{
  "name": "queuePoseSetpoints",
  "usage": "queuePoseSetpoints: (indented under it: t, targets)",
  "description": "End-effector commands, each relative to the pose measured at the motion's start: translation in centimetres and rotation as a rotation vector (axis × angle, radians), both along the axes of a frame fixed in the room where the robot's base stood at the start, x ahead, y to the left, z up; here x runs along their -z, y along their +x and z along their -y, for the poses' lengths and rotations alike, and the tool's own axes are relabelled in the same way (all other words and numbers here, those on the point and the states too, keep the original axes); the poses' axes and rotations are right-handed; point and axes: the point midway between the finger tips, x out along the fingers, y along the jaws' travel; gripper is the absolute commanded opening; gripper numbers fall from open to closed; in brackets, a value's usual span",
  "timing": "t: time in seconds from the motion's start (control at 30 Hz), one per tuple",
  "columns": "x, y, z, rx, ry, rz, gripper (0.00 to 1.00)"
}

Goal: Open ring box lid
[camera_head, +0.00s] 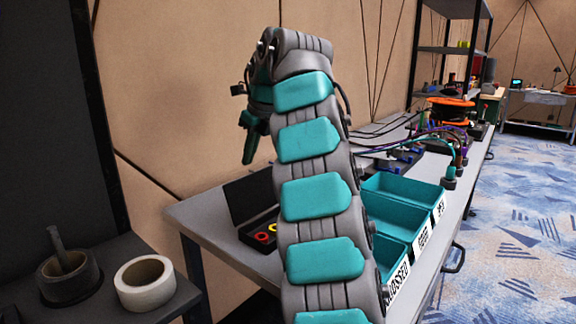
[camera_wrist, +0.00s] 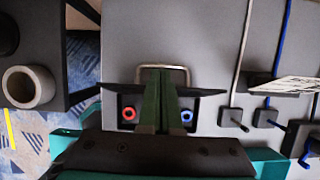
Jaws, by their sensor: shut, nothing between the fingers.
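The black ring box (camera_head: 243,232) lies on the grey workbench, partly hidden behind my arm. Its lid (camera_head: 249,197) stands raised at the back, and red and yellow rings show inside. In the wrist view the lid (camera_wrist: 112,89) is a thin dark strip seen nearly edge-on, with a red ring (camera_wrist: 129,113) and a blue ring (camera_wrist: 187,116) below it. My gripper (camera_head: 249,152) is shut and empty, pointing down above the box. In the wrist view my gripper (camera_wrist: 161,78) covers the middle of the box and lid. I cannot tell whether it touches the lid.
Teal bins (camera_head: 403,200) with labels stand right of my arm on the bench. Cables and an orange spool (camera_head: 450,108) are farther back. A metal loop (camera_wrist: 178,70) shows beyond the lid. Black connectors (camera_wrist: 230,117) lie right of the box.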

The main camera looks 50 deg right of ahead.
Motion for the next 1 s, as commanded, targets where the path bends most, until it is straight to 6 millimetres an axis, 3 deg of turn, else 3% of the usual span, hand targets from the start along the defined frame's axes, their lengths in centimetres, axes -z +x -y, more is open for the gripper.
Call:
queuePoseSetpoints:
  t: [0.3, 1.0]
  targets:
    - [-0.2, -0.5, -0.3, -0.007, 0.010, -0.005, 0.00]
    - [-0.3, -10.8, 0.2, -0.002, 0.008, -0.004, 0.00]
